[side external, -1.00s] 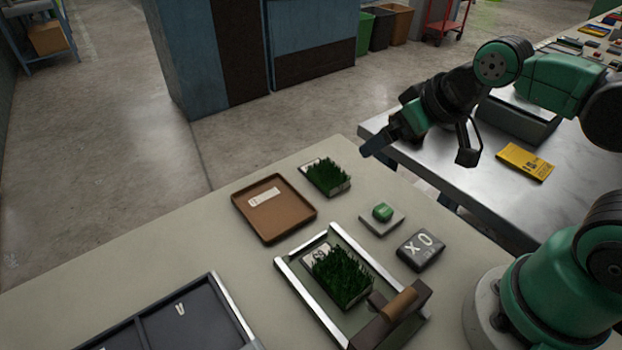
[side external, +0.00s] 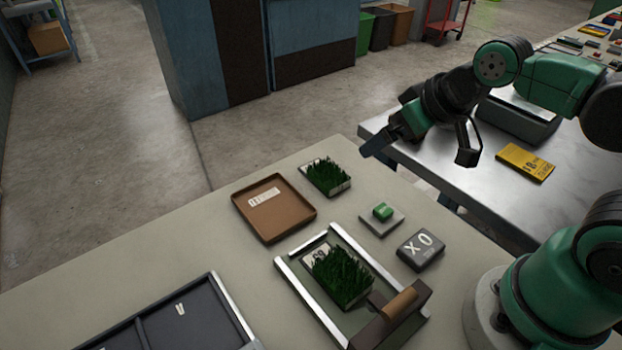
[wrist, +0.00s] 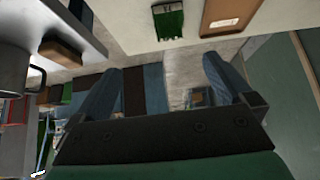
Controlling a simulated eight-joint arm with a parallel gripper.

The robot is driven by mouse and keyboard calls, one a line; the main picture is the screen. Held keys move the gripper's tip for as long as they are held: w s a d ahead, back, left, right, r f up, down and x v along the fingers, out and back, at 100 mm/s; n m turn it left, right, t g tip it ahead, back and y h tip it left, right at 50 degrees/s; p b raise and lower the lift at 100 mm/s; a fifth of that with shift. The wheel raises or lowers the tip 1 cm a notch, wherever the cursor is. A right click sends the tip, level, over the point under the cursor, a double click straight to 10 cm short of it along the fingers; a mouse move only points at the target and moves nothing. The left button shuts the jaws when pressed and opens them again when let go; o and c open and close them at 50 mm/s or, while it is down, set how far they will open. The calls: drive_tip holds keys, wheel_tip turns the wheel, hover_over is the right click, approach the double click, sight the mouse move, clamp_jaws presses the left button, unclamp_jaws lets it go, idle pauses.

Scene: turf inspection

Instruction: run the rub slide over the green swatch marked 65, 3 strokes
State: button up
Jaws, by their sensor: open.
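In the side external view, a green grass swatch (side external: 342,277) lies between the two metal rails of a frame (side external: 290,283). The rub slide (side external: 391,317), a dark block with a wooden handle, sits at the near right end of the rails, beside the swatch. A second grass swatch (side external: 326,174) lies behind on the table; it also shows in the wrist view (wrist: 169,24). My gripper (side external: 421,154) is open and empty, raised beyond the far right table edge, apart from slide and swatches.
A brown tray (side external: 245,219) with a white label stands left of the second swatch. A green button on a plate (side external: 382,213) and a grey block marked X0 (side external: 421,249) lie right of the frame. A dark divided tray (side external: 180,308) is at front left.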

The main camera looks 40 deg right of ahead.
drive_tip(key=shift+a, duration=0.25)
drive_tip(key=c, duration=0.3)
drive_tip(key=s+a+n+g, duration=0.1)
drive_tip(key=a+n, duration=0.1)
drive_tip(key=s+a+n+g+y, duration=0.1)
drive_tip(key=s+a+n+g, duration=0.1)
drive_tip(key=a+n, duration=0.1)
drive_tip(key=s+a+f+n+g, duration=0.1)
drive_tip(key=a+n, duration=0.2)
drive_tip(key=shift+s+g+y, duration=0.3)
drive_tip(key=shift+s, duration=0.1)
drive_tip(key=c, duration=0.3)
drive_tip(key=n+g+h, duration=0.2)
drive_tip(key=n+g, duration=0.3)
drive_tip(key=n, duration=0.5)
hover_over(400, 300)
drive_tip(key=w, duration=0.1)
drive_tip(key=shift+x, duration=2.5)
drive_tip(key=shift+w+a, duration=0.1)
clamp_jaws()
